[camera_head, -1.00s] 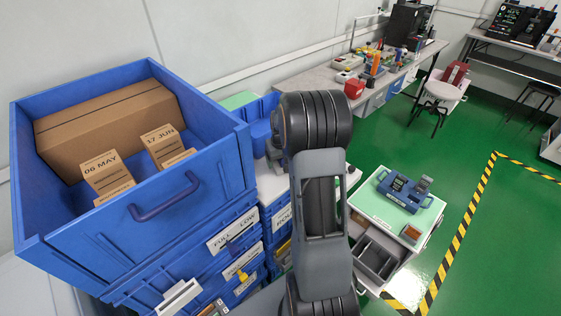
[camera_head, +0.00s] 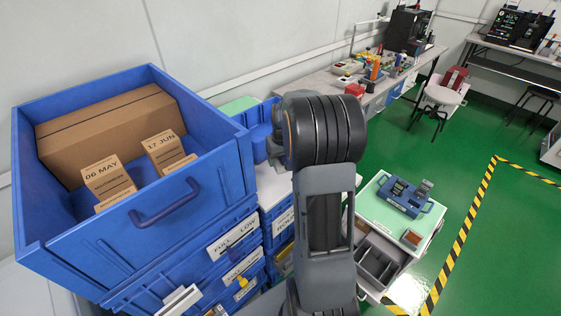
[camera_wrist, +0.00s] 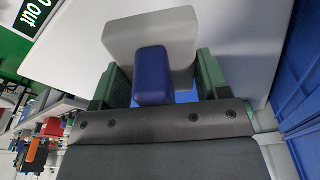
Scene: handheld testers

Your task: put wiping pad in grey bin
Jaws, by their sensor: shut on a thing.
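The wrist view shows a light grey block with a dark blue grip, which looks like the wiping pad (camera_wrist: 181,36). My gripper (camera_wrist: 158,78) has its green fingers on both sides of the blue grip and is shut on it. A pale, flat surface lies beyond the pad; whether the pad touches it I cannot tell. In the head view my arm fills the middle, and the gripper and pad are hidden. A grey open bin with compartments (camera_head: 378,262) sits in the cart on the right, partly behind my arm; whether it is the task's grey bin is unclear.
A blue crate (camera_head: 200,205) with cardboard boxes (camera_head: 105,125) stands at left on stacked blue bins. The cart's light green top (camera_head: 377,203) carries a blue device (camera_head: 405,197). A workbench (camera_head: 320,84) runs along the wall. Green floor (camera_head: 455,150) is open at right.

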